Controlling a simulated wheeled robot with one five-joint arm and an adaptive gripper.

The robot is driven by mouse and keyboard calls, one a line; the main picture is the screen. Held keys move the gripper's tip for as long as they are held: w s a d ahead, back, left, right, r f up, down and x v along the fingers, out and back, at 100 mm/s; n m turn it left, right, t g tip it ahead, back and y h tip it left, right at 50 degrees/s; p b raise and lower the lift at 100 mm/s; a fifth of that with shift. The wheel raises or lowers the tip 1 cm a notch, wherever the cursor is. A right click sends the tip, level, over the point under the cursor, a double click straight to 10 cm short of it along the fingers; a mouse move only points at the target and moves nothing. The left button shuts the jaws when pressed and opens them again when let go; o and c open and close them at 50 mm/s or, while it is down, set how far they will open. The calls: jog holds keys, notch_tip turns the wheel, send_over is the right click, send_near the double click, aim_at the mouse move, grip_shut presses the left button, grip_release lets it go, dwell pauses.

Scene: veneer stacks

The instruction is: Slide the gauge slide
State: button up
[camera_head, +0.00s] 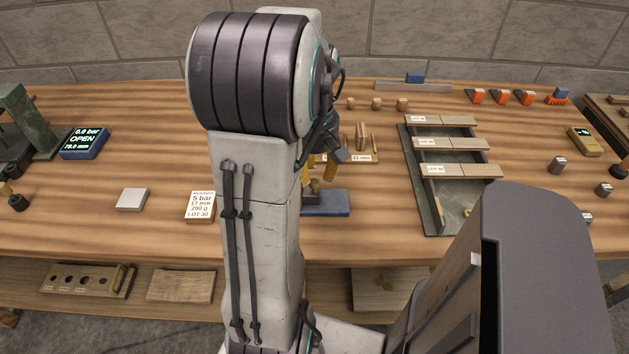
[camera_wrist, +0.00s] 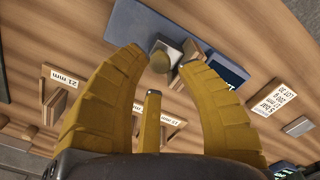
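A blue-grey gauge base (camera_head: 326,203) lies on the bench in front of my arm; it also shows in the wrist view (camera_wrist: 136,24). On it in the wrist view are a grey block with a round brass-coloured knob (camera_wrist: 160,61), probably the gauge slide, and a dark display (camera_wrist: 229,72) with cut-off text. My gripper (camera_head: 320,182) is over this gauge. In the wrist view its yellow fingers (camera_wrist: 163,58) are spread apart, with the knob between their tips. I cannot tell whether they touch it. In the head view my arm hides part of the gauge.
Behind the gauge stand upright veneer pieces (camera_head: 361,137) with a 21 mm label. A slatted rack (camera_head: 440,197) lies to the right. A lot card (camera_head: 200,207) and a pale square block (camera_head: 131,199) lie to the left. A blue readout (camera_head: 84,143) shows OPEN.

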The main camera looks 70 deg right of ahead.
aim_at(315, 181)
jog(key=shift+f, duration=1.6)
grip_shut()
